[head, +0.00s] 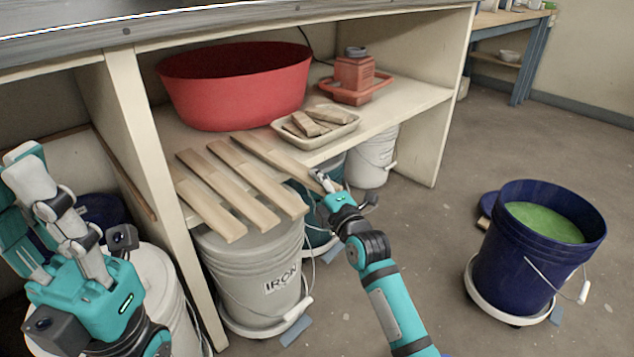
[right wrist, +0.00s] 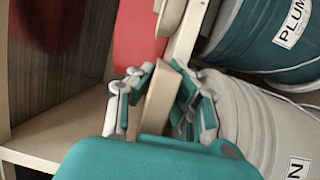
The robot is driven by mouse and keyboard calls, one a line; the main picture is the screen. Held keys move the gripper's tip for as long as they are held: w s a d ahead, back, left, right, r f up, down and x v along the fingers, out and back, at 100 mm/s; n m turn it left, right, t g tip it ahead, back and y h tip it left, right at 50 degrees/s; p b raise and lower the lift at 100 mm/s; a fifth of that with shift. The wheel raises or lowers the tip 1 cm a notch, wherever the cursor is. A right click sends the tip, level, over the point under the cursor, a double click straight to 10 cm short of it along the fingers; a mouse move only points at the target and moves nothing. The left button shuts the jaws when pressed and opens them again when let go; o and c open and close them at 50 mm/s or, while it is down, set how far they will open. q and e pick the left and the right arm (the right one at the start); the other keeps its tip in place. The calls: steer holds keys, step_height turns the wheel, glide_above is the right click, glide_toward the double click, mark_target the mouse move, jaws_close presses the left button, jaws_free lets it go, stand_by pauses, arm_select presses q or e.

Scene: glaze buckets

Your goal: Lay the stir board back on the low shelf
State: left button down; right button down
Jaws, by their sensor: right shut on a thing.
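The stir board (head: 272,154) is a long pale wooden slat. Its far part lies over the low shelf (head: 405,103), and its near end sticks out past the front edge. My right gripper (head: 322,182) is shut on that near end. In the right wrist view the board (right wrist: 157,100) sits between both fingers; I cannot tell whether it rests fully on the shelf. Several similar boards (head: 225,182) lie side by side to its left, overhanging the edge. My left gripper (head: 40,190) is at the far left, open and empty, away from the boards.
A red tub (head: 235,90), a tray (head: 345,133) of wood blocks and an orange device (head: 353,75) stand on the shelf. A grey bucket marked IRON (head: 245,270) and a white bucket (head: 372,157) stand below. A blue bucket of green glaze (head: 520,260) is on the right floor.

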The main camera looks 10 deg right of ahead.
steer(key=shift+f, duration=0.2)
steer(key=c, duration=1.2)
jaws_free()
